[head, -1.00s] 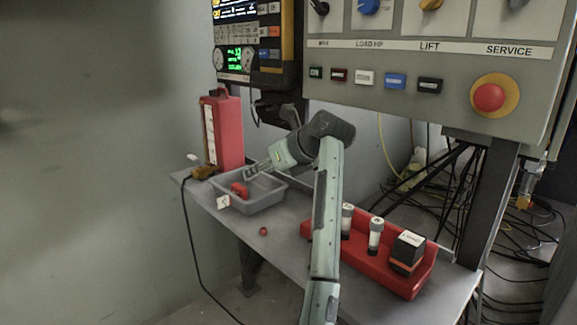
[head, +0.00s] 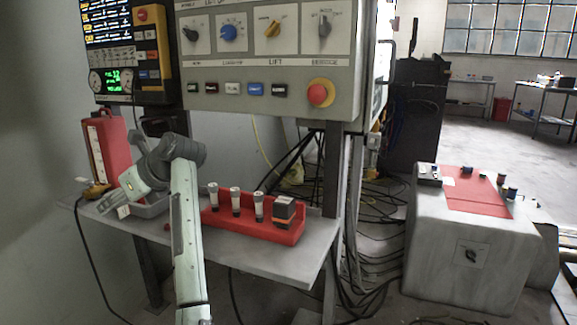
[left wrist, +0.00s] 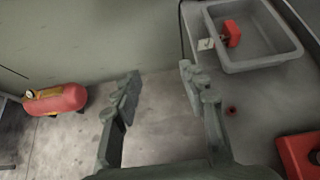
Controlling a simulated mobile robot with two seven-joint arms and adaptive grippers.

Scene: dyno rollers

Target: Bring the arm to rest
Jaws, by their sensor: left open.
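My left gripper (head: 108,204) is at the left end of the grey bench (head: 318,250), in front of the grey bin (head: 152,208). In the left wrist view its two fingers (left wrist: 160,84) are spread wide with nothing between them, pointing past the bench edge over the floor. The grey bin (left wrist: 262,64) is to their right there, holding a red object (left wrist: 232,34). My left forearm hides part of the bench and bin in the head view. My right gripper is not seen.
A red rack (head: 262,228) with several white-capped cylinders and a black-orange block stands on the bench. A small red cap (left wrist: 231,110) lies near the bin. A red case (head: 105,150) stands behind. The control panel (head: 270,60) overhangs. A red tank (left wrist: 57,98) sits on the floor.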

